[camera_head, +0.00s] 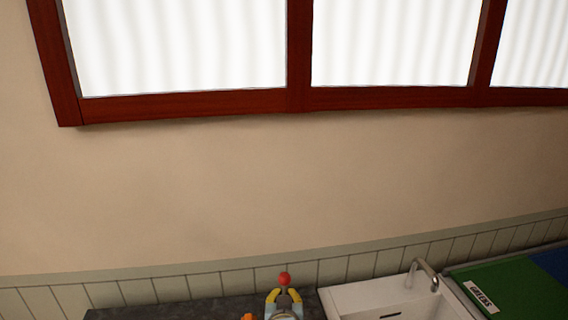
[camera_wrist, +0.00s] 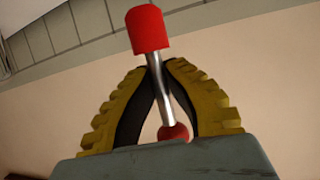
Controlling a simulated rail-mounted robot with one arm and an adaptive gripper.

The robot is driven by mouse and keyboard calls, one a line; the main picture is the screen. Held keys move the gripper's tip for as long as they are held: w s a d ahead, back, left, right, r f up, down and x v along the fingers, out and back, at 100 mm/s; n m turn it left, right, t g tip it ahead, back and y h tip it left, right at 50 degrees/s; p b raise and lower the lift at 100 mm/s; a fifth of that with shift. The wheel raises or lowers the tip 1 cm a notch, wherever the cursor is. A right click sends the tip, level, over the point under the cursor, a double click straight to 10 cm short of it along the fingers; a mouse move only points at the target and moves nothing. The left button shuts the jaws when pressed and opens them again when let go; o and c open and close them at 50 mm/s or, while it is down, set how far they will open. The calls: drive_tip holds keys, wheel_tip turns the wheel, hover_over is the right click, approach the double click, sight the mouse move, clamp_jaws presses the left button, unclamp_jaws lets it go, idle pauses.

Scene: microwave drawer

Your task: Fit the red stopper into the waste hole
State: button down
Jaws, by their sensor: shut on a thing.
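The red stopper has a red cylindrical end (camera_wrist: 147,29), a thin metal rod and a red ball at its other end (camera_wrist: 173,132). My gripper (camera_wrist: 158,68) has yellow fingers with dark inner pads. It is shut on the rod between the two red ends. In the head view a red end of the stopper (camera_head: 285,279) shows above my gripper (camera_head: 284,296), near the bottom edge. The white sink (camera_head: 345,297) is to the right of my gripper, apart from it. The waste hole cannot be made out; the sink is cut off by the picture's lower edge.
A metal tap (camera_head: 426,272) stands at the sink's back right. A green panel (camera_head: 510,287) labelled GREENS, with a blue one beside it, lies right of the sink. A dark counter (camera_head: 150,311) runs left of the sink. An orange thing (camera_head: 248,317) shows beside my gripper.

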drive_tip(key=shift+s+d+r+p, duration=0.3)
drive_tip(key=shift+s+d+p, duration=0.15)
drive_tip(key=shift+p, duration=0.3)
drive_tip(key=p+v, duration=1.8)
drive_tip(key=p, duration=0.6)
drive_tip(key=shift+s+a+p, duration=0.3)
drive_tip(key=shift+s+a, duration=0.05)
drive_tip(key=shift+a, duration=0.05)
drive_tip(key=shift+a+r, duration=0.1)
